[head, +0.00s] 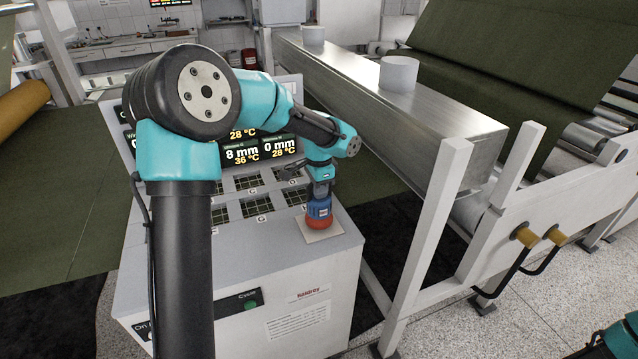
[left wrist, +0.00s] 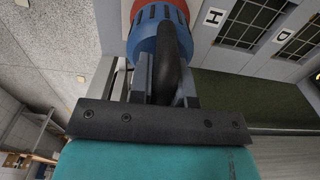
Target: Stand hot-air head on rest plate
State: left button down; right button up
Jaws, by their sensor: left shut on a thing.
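The hot-air head (head: 319,208) is a blue tool with a red-orange lower end. It stands about upright over the pale square rest plate (head: 334,233) on the white cabinet's top. Its red end looks to be at the plate, but I cannot tell whether it touches. My left gripper (head: 320,188) is above it and shut on it. In the left wrist view the fingers (left wrist: 163,80) close around a dark part of the hot-air head (left wrist: 146,32), whose red end points away from the camera. My right gripper is not in view.
The white cabinet (head: 240,290) has a sloped screen panel and several dark grid windows (head: 264,201) marked with letters beside the plate. A long metal beam (head: 440,115) and a white frame post (head: 430,240) stand close on the right.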

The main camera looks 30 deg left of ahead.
pick_arm(q)
jog(key=shift+f, duration=0.75)
jog(key=c, duration=1.1)
grip_release()
notch_tip(320, 180, up, 12)
jog(key=shift+r, duration=0.15)
